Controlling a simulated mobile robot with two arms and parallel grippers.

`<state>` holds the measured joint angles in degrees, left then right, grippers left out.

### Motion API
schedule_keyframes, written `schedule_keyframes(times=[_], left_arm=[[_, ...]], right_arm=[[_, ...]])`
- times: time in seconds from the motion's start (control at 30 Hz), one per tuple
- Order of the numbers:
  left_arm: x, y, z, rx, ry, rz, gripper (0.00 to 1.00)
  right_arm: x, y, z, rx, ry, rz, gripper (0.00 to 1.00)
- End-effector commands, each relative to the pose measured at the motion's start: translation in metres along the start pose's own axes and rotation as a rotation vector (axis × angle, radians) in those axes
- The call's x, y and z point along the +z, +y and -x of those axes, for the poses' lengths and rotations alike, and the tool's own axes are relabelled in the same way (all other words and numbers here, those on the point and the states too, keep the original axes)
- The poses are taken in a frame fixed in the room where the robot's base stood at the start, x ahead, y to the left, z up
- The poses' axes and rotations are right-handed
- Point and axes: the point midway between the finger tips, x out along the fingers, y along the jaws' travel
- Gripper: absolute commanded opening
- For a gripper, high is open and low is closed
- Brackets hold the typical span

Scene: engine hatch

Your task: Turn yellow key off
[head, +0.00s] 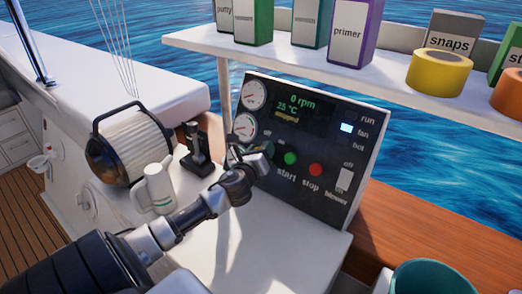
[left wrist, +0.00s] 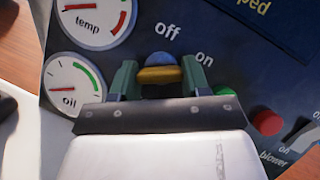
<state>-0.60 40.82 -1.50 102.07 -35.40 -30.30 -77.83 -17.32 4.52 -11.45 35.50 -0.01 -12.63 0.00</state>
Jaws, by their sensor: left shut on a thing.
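The yellow key (left wrist: 160,76) sits on the dark engine panel (head: 340,125), under a blue-grey rounded part. My left gripper (left wrist: 160,80) is shut on the key, with one green-grey finger on each side. In the left wrist view, the "off" label is just above the key and the "on" label is up and to its right. Which label the key points at, I cannot tell. In the head view my left gripper (head: 254,153) reaches the panel left of the green start button (head: 291,158) and hides the key. My right gripper is not in view.
The red stop button (head: 316,170) and a white blower switch (head: 346,179) are to the right. The display (head: 299,107) reads 0 rpm and 25 °C. A black lever (head: 197,150), white mug (head: 159,189) and ribbed filter (head: 134,147) stand left. A shelf (head: 285,55) overhangs behind.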

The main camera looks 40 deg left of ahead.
Motion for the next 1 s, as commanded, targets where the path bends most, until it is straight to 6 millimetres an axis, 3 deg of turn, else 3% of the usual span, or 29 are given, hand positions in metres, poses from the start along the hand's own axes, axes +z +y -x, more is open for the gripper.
schedule_keyframes(times=[0.37,1.0], left_arm=[[0.004,-0.004,0.0,0.092,0.001,0.171,0.23],[0.006,-0.007,-0.001,0.37,0.001,0.685,0.23]], right_arm=[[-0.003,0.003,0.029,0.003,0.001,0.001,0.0],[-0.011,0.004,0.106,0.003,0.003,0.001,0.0]])
